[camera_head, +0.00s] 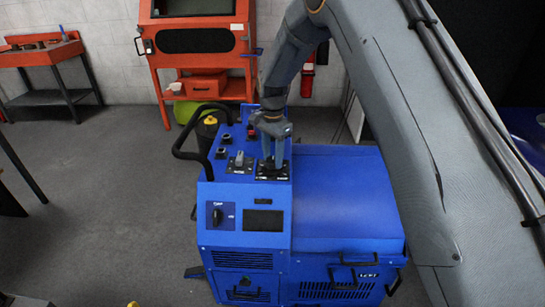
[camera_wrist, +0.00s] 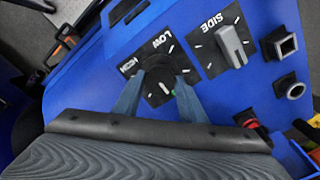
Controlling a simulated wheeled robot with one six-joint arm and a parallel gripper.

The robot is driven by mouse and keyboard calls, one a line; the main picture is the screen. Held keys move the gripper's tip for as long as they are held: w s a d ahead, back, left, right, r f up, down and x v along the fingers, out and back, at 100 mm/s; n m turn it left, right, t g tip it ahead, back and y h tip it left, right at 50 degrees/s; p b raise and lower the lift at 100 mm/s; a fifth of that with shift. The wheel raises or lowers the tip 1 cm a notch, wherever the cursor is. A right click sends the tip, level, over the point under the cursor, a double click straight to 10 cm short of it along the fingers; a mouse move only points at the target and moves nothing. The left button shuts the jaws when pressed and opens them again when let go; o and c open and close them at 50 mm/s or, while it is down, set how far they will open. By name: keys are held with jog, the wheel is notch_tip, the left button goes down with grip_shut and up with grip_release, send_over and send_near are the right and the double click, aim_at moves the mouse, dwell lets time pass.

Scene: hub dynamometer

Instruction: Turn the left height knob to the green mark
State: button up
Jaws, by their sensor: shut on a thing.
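The height knob (camera_wrist: 158,66) is dark and sits on a black plate marked HIGH and LOW in the wrist view. White ticks surround it, and a small green mark (camera_wrist: 173,92) shows at the plate's near side. A white line (camera_wrist: 165,87) shows just left of the green mark. My gripper (camera_wrist: 161,80) is shut on the knob, one finger on each side. In the head view my gripper (camera_head: 272,163) reaches down onto the right-hand black plate (camera_head: 283,173) on the blue machine's top. My fingers hide most of the knob there.
A grey lever knob (camera_wrist: 231,45) on a plate marked SIDE is close beside my gripper. Square and round sockets (camera_wrist: 285,46) and a red button (camera_wrist: 247,119) are further along the panel. A black handle (camera_head: 186,130) rises at the blue machine's (camera_head: 345,200) left.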

aim_at(272, 160)
jog(key=shift+r, duration=0.1)
jog(key=o, duration=1.1)
jog(key=shift+c, duration=0.2)
jog(key=shift+r+b, duration=0.9)
jog(key=shift+r, duration=2.95)
